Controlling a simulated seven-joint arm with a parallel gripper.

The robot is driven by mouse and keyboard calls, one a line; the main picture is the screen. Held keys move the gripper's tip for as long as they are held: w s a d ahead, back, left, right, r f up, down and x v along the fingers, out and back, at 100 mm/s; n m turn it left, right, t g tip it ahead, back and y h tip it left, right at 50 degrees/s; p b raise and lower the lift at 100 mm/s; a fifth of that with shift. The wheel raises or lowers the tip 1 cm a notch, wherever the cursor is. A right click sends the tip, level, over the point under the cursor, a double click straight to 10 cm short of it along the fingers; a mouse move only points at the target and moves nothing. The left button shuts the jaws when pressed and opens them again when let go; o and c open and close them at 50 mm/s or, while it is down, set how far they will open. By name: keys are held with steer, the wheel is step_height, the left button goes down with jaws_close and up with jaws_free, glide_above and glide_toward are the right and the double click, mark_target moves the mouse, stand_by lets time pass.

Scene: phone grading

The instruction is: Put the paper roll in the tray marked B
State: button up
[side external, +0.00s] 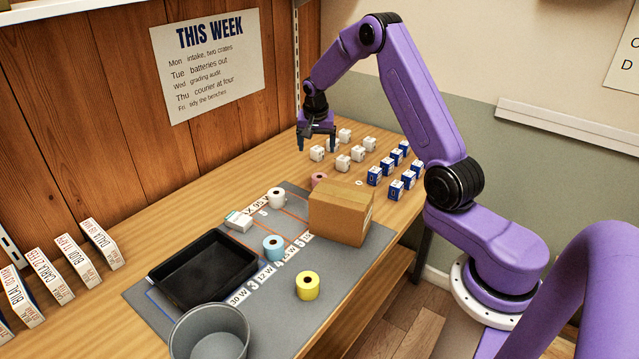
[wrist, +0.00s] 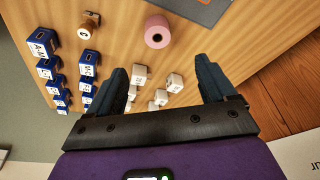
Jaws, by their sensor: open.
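Several rolls stand on the bench: a white roll (side external: 276,198), a blue roll (side external: 273,248), a yellow roll (side external: 307,286) and a pink roll (side external: 319,180), partly hidden behind a cardboard box. The pink roll also shows in the wrist view (wrist: 157,32). I cannot tell which one the task means. A black tray (side external: 205,270) lies empty on the grey mat; no letter B is readable on it. My gripper (side external: 317,145) is open and empty, above the bench by the white blocks at the far end. Its fingers also show in the wrist view (wrist: 160,70).
White blocks (side external: 343,162) and blue boxes (side external: 374,176) stand near my gripper. The cardboard box (side external: 340,212) stands on the mat (side external: 345,275). A small white carton (side external: 238,221) lies behind the tray. A grey round bin (side external: 209,335) is at the front. A small brown-and-white thing (wrist: 88,24) stands near the blue boxes.

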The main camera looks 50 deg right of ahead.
glide_toward(319, 177)
steer(key=x, duration=0.5)
steer(key=shift+w+a+f, duration=0.1)
steer(key=shift+a+f, duration=0.05)
steer(key=shift+f, duration=0.1)
steer(key=shift+d+x, duration=0.15)
steer(key=shift+x, duration=1.15)
steer(key=shift+d+x, duration=0.15)
steer(key=shift+x, duration=1.15)
steer(key=shift+r, duration=0.1)
steer(key=c, duration=1.2)
